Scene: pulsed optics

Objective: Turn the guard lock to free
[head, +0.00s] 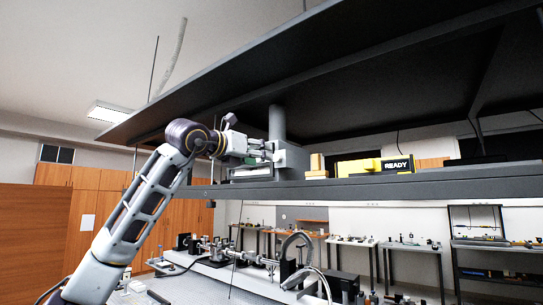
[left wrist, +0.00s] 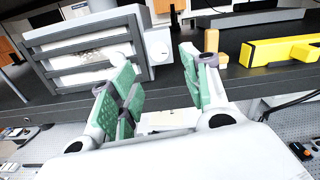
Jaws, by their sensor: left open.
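A grey box with dark slats (left wrist: 92,52) stands on the dark shelf; it also shows in the head view (head: 291,158). A round white dial or knob (left wrist: 158,45) is on its right side in the left wrist view. I cannot tell for certain which part is the guard lock. My left gripper (head: 266,151) is raised at shelf height, beside the box. In the left wrist view its green-padded fingers (left wrist: 155,66) are apart with nothing between them, and the white knob appears beyond the gap. My right gripper is not in view.
A tan block (head: 317,166) and a yellow piece (head: 357,167) stand right of the box, beside a READY sign (head: 397,165). A dark upper panel (head: 370,75) overhangs the shelf (head: 420,187). An optical bench (head: 215,276) lies below.

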